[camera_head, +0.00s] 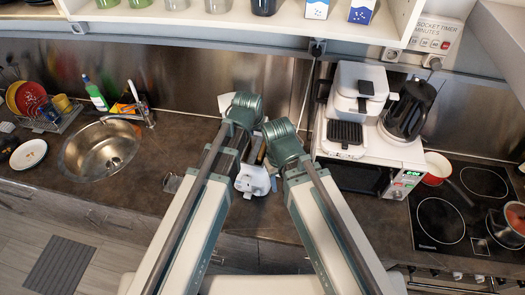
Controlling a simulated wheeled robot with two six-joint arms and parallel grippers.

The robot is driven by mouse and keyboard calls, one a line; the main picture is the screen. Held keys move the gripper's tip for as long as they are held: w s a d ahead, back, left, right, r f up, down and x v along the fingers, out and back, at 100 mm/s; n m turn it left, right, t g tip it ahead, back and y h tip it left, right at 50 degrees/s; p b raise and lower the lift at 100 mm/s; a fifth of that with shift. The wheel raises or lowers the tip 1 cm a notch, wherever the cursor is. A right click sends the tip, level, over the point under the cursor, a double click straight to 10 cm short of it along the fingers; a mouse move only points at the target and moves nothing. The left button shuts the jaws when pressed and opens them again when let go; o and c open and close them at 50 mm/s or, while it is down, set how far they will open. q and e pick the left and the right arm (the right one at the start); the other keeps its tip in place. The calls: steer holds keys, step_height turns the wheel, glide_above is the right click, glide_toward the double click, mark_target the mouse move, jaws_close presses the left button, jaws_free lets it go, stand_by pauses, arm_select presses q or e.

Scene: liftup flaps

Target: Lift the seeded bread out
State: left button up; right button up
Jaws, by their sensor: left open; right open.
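A small white appliance (252,180), which looks like a toaster, stands on the dark counter between my arms, its upper part hidden by them. Dark and tan edges show in the gap above it. I cannot tell whether any of this is the seeded bread. My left gripper (243,109) is at the upper left of the appliance, its green end part covering most of the view there. My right gripper (282,141) is just to the right and lower, above the appliance's right side. Both are open, with their fingertips largely hidden. No bread shows clearly in either.
A white microwave (404,152) stands to the right, with a waffle or sandwich maker (345,134) and a black kettle (407,110) on top. A sink (101,150) and dish rack (52,113) are left. A shelf (235,22) overhangs the back. Counter left of my arms is mostly clear.

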arm_select(q)
steer(key=b, duration=0.8)
glide_above(262, 147)
steer(key=s, duration=0.2)
step_height(262, 147, down, 8)
steer(key=shift+a, duration=0.15)
steer(key=b+x, duration=0.2)
steer(key=x, duration=0.1)
steer(key=b+x, duration=0.1)
steer(key=b, duration=0.1)
steer(key=shift+s+a+f, duration=0.1)
steer(key=shift+s+f, duration=0.1)
steer(key=shift+f, duration=0.15)
steer(key=shift+w+f+b, duration=0.25)
steer(key=shift+f+b, duration=0.15)
steer(key=shift+b, duration=0.05)
steer(key=shift+r, duration=0.1)
jaws_close()
